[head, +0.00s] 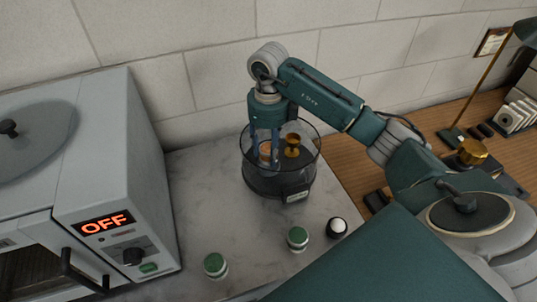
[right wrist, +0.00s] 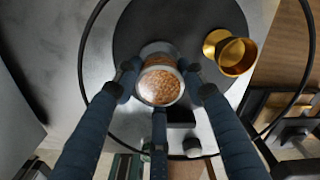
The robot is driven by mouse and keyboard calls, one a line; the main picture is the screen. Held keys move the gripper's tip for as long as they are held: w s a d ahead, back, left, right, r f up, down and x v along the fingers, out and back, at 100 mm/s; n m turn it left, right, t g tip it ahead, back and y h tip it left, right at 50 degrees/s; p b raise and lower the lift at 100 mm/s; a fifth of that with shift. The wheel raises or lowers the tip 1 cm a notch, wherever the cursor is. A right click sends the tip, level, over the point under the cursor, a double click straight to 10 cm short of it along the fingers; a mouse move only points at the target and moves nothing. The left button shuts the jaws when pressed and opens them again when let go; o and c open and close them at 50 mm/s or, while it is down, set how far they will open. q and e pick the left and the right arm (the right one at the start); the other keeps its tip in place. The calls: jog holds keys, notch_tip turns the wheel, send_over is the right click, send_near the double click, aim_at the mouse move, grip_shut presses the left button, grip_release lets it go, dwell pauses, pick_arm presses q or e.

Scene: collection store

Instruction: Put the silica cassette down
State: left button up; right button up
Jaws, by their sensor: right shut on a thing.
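The silica cassette (right wrist: 160,87) is a small round canister with a pale rim and orange-brown beads on its face. My right gripper (head: 265,148) points down inside the clear round glass vessel (head: 312,170) and is shut on the cassette. In the right wrist view its fingers close around the cassette from the sides, over a dark round plate (right wrist: 180,30) in the vessel. I cannot tell whether the cassette touches the plate. A gold goblet (head: 292,143) stands inside the vessel to the right of the cassette, apart from it. My left gripper is not in view.
A grey oven (head: 120,170) with an OFF display stands at the left. Two green-lidded jars (head: 215,265) (head: 297,238) and a black-and-white knob-like item (head: 337,227) stand on the marble top (head: 205,200) in front of the vessel. A wooden desk with a lamp (head: 480,80) is at the right.

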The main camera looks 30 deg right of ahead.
aim_at(269, 160)
notch_tip(269, 160, down, 3)
jog(key=shift+r, duration=0.1)
jog(key=shift+s+f+b, duration=0.1)
jog(key=shift+f+b, duration=0.25)
jog(key=shift+f, duration=0.25)
jog(key=o, duration=1)
jog(key=shift+s+a, duration=0.1)
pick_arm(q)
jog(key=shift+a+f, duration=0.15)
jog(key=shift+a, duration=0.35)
pick_arm(e)
jog(key=shift+o, duration=0.9)
jog(key=shift+f, duration=0.15)
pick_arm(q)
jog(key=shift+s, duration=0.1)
